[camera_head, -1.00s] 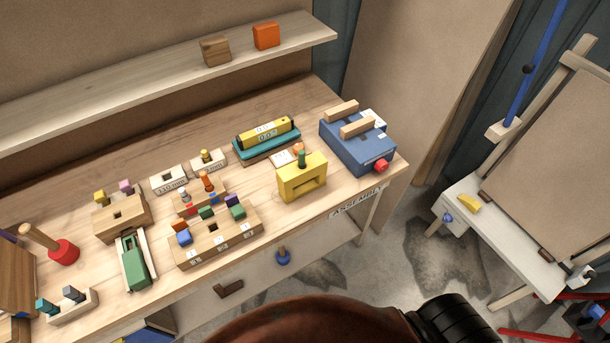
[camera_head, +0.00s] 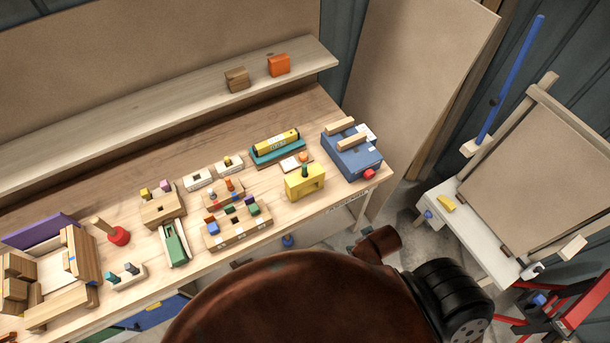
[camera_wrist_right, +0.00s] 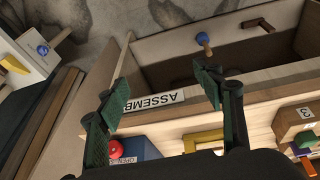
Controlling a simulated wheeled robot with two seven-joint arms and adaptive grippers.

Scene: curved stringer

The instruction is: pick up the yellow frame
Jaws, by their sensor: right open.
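The yellow frame (camera_head: 306,183) stands upright near the front edge of the workbench in the head view, with a green peg on its top. In the right wrist view, part of the yellow frame (camera_wrist_right: 203,141) shows low in the picture, partly hidden by my gripper body. My right gripper (camera_wrist_right: 157,85) is open and empty, its two green-padded fingers apart over the bench's front edge and the ASSEMBLY label. The right gripper does not show in the head view, where my brown arm link fills the bottom. My left gripper is not in view.
A blue box (camera_head: 352,157) with wooden bars and a red knob stands right of the frame. A wooden block with numbered labels (camera_head: 238,232) stands to its left. A shelf (camera_head: 160,112) runs behind. A white side table (camera_head: 477,230) stands at right.

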